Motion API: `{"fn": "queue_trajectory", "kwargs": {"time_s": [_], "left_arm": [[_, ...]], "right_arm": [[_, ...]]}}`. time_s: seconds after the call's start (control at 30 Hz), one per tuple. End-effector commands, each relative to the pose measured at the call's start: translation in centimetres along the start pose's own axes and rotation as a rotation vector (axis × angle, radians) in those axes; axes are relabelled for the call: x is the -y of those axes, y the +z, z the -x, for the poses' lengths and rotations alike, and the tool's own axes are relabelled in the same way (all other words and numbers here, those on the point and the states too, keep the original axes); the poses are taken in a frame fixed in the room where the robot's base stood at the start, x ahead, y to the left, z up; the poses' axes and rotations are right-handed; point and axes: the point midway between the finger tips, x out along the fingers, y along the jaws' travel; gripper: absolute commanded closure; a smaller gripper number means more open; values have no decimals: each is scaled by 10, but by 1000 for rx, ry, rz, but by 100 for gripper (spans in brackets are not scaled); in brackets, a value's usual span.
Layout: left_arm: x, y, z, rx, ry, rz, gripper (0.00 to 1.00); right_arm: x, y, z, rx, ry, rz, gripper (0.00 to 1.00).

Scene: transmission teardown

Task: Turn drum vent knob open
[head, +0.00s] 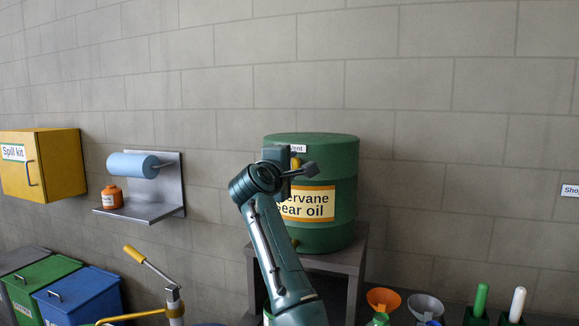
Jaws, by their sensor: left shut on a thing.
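The green drum (338,162) stands on a grey stand against the back wall, with a yellow label partly hidden by my arm. A small label ending in "ent" sits high on its front. Just below it is the yellow vent knob (296,162), largely covered by my fingers. My left gripper (295,166) is at the drum's upper front, shut on the vent knob, one finger on each side. The knob's exact turn angle cannot be told. My right gripper is not in view.
The grey stand (352,262) holds the drum. A yellow spill kit box (56,165) and a shelf with a blue roll (138,165) are on the wall at left. Lidded bins stand below. Orange (383,298) and grey funnels are at lower right. The wall above is bare.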

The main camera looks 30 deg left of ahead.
Motion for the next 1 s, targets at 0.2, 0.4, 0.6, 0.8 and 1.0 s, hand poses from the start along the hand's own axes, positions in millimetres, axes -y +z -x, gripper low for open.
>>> {"fn": "queue_trajectory", "kwargs": {"time_s": [0.2,0.4,0.6,0.8,1.0], "left_arm": [[1,0,0,0,-1,8,88],[1,0,0,0,-1,8,65],[0,0,0,0,-1,7,49],[0,0,0,0,0,6,44],[1,0,7,-1,1,5,44]], "right_arm": [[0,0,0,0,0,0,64],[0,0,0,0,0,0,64],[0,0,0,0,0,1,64],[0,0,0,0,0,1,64],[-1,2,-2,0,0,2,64]]}}
